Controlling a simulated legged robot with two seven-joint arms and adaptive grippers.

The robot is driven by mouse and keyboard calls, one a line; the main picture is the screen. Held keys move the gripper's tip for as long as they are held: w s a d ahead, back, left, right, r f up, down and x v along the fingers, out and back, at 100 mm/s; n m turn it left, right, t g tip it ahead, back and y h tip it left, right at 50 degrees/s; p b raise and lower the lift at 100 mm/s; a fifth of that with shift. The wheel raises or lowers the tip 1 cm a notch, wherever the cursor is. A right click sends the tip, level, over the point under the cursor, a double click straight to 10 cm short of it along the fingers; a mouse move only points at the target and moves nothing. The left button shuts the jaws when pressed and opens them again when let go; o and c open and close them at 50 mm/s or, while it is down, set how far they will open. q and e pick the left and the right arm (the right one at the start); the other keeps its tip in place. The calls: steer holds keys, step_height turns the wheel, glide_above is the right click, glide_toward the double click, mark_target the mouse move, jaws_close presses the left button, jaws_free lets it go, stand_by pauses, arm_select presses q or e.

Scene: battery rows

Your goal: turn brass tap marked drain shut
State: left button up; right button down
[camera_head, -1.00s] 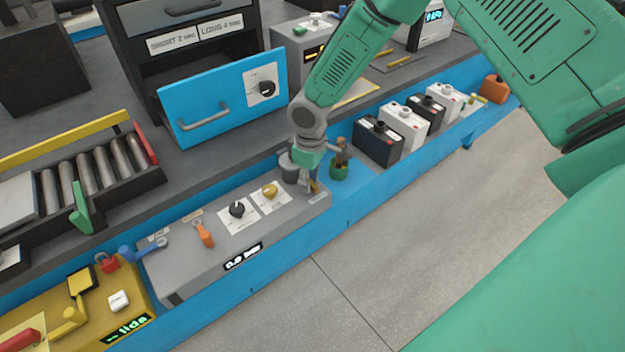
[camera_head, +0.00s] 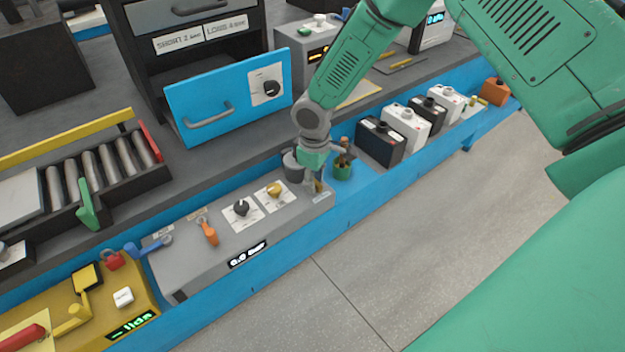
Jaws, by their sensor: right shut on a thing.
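The grey control box (camera_head: 205,268) stands on the blue bench, and the brass tap (camera_head: 319,186) is at its right end, near a small label (camera_head: 321,197). My right gripper (camera_head: 314,184) reaches down from above and is shut on the tap. Only a small brass patch shows beside the fingers, so the angle of the tap's handle is hidden. The label is too small to read. My left gripper is not in view.
The box also bears a black knob (camera_head: 241,208), a yellow knob (camera_head: 274,189) and an orange lever (camera_head: 209,231). A grey cup (camera_head: 293,166) and a green pot (camera_head: 342,171) stand close to the gripper. Several batteries (camera_head: 381,143) line the bench to the right.

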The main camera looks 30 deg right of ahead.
mark_target(316, 180)
steer(key=shift+s+d+f, duration=0.15)
steer(key=shift+s+f, duration=0.05)
steer(key=shift+s, duration=0.1)
steer(key=c, duration=0.8)
jaws_free()
steer(key=shift+c, duration=0.2)
steer(key=shift+w+r, duration=0.1)
steer(key=shift+w, duration=0.05)
steer(key=shift+w+r, duration=0.1)
steer(key=shift+r, duration=0.1)
step_height(316, 180, up, 12)
steer(key=shift+f, duration=0.25)
